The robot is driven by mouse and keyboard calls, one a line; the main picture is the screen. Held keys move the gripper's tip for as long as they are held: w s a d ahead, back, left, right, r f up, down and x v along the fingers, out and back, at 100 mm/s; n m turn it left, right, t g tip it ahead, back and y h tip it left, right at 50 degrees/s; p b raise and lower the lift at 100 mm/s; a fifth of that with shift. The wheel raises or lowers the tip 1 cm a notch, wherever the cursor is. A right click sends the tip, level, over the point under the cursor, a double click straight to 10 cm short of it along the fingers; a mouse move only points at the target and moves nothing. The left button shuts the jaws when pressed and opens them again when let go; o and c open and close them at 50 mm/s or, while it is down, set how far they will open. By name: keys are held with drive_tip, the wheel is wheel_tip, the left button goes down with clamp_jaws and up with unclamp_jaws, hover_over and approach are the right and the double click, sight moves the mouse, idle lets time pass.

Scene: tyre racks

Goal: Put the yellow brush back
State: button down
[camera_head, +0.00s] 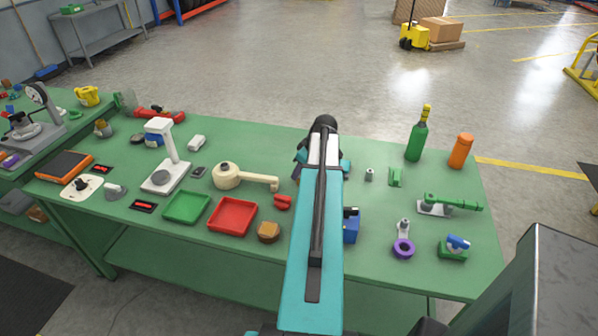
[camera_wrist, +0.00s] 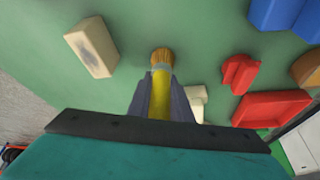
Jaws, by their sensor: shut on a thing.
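The yellow brush (camera_wrist: 160,100) is between the two dark fingers of my gripper (camera_wrist: 165,92) in the wrist view. The fingers are shut on its yellow handle, and its brown bristle end (camera_wrist: 161,57) points away from the wrist camera, over the green table. I cannot tell how high above the table the bristles are. In the head view my teal arm reaches over the middle of the table and hides the brush and the fingertips.
A beige block (camera_wrist: 90,47) with a dark patch lies near the brush. A blue box (camera_head: 351,229), small red piece (camera_head: 283,202), red tray (camera_head: 232,217) and cream tool (camera_head: 228,176) are around my arm. A green bottle (camera_head: 416,142) and orange bottle (camera_head: 460,151) stand at the back right.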

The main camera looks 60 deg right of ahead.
drive_tip(key=c, duration=1.6)
unclamp_jaws()
drive_tip(key=shift+r, duration=0.15)
drive_tip(key=shift+b+v, duration=0.9)
drive_tip(key=shift+v, duration=5.1)
